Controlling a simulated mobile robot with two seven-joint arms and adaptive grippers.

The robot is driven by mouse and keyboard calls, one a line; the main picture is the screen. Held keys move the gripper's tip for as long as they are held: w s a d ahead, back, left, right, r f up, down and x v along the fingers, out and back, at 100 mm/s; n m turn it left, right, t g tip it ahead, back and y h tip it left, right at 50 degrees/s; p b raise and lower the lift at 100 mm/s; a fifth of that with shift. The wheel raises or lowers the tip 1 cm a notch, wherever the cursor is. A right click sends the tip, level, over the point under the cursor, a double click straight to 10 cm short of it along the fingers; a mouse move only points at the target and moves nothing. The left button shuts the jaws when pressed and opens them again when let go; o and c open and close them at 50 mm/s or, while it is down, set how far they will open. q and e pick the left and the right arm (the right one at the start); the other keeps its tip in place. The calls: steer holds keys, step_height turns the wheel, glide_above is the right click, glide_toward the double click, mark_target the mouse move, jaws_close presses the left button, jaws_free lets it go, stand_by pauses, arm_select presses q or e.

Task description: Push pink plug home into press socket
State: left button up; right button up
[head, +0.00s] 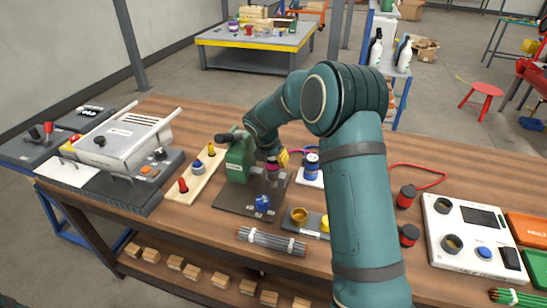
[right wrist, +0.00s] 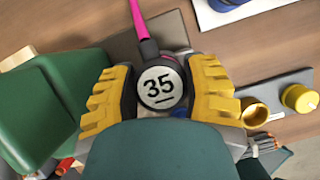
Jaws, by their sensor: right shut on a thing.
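The pink plug (head: 272,167) stands over the dark base of the green press (head: 241,160) in the head view, small and partly covered by my gripper. In the right wrist view the plug (right wrist: 159,88) shows a dark round top with a pale disc marked 35, and a pink cord leads away from it. My right gripper (head: 279,157) is shut on it, with a yellow finger on each side. A grey cylinder just below the plug looks like the press socket (head: 272,178); how deep the plug sits cannot be told. My left gripper is out of view.
A blue knob (head: 263,202) sits at the front of the press base. A gold cup (head: 299,216) and a bundle of grey rods (head: 272,241) lie nearer. A blue-and-white can (head: 312,163) stands behind right.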

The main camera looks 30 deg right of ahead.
steer(key=shift+f+b, duration=0.5)
steer(key=shift+f, duration=0.8)
steer(key=o, duration=1.3)
steer(key=shift+r, duration=0.15)
steer(key=v, duration=1.1)
steer(key=shift+a+r, duration=0.25)
steer(key=shift+r, duration=0.1)
